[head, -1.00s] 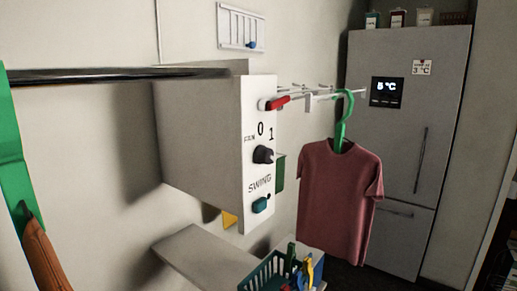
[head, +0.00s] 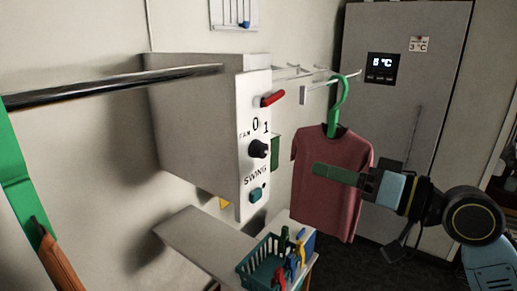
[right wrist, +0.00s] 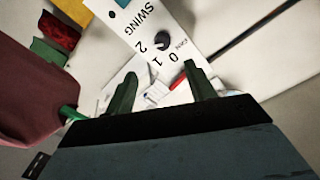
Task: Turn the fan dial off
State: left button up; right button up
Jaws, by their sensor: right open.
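The fan dial (head: 258,149) is a black knob on the white front panel (head: 250,190) of a grey box on the wall. The marks 0 and 1 stand above it and SWING below it. In the right wrist view the dial (right wrist: 162,40) shows near the top, with the marks 0, 1 and 2 beside it. My right gripper (head: 316,171) is in front of the hanging shirt, to the right of the dial and apart from it. Its two fingers (right wrist: 158,78) are spread and empty in the right wrist view. My left gripper is not in view.
A red lever (head: 273,98) and a teal switch (head: 256,194) sit above and below the dial. A maroon shirt (head: 322,210) hangs on a green hanger at right. A teal basket (head: 262,268) of clothespins stands below. A dark rail (head: 110,88) runs from the left.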

aim_at(264, 153)
jog(key=p+x, duration=0.3)
jog(key=x, duration=1)
jog(key=shift+a+r, duration=0.15)
jog(key=shift+a, duration=0.1)
